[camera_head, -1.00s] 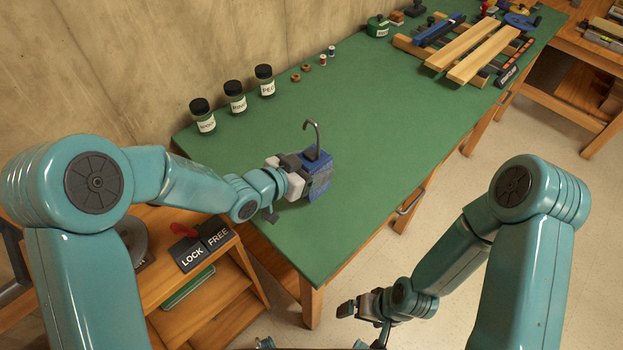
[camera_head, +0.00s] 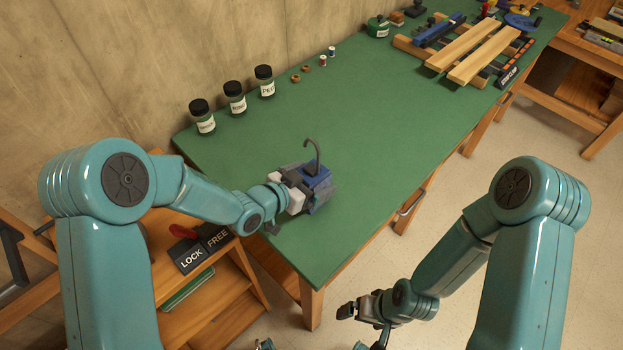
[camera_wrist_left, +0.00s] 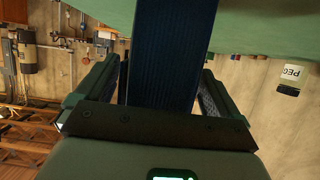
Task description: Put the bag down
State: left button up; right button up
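The blue bag (camera_head: 319,190) is at the near part of the green bench top, with a dark curved hook or handle (camera_head: 316,150) rising from it. My left gripper (camera_head: 306,187) is shut on the bag from its left side. In the left wrist view the dark blue body of the bag (camera_wrist_left: 168,55) stands between the two fingers (camera_wrist_left: 155,95). The bag is at or just above the bench top; whether its base touches is hidden. My right gripper (camera_head: 349,310) hangs over the floor in front of the bench, apart from everything; its finger gap is too small to read.
The green bench top (camera_head: 365,130) is clear around the bag. Three labelled jars (camera_head: 235,98) and small spools (camera_head: 322,61) line the wall side. Wooden slats (camera_head: 475,50) lie at the far end. A wooden cart with LOCK and FREE labels (camera_head: 205,247) stands at the left.

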pick_arm(q)
jog(key=shift+r, duration=0.1)
jog(key=shift+r+p, duration=0.2)
jog(key=shift+p, duration=0.1)
jog(key=shift+s+a, duration=0.25)
jog(key=shift+a, duration=0.05)
jog(key=b+v, duration=0.1)
jog(key=v, duration=1)
jog(key=shift+s, duration=0.2)
jog(key=shift+a, duration=0.1)
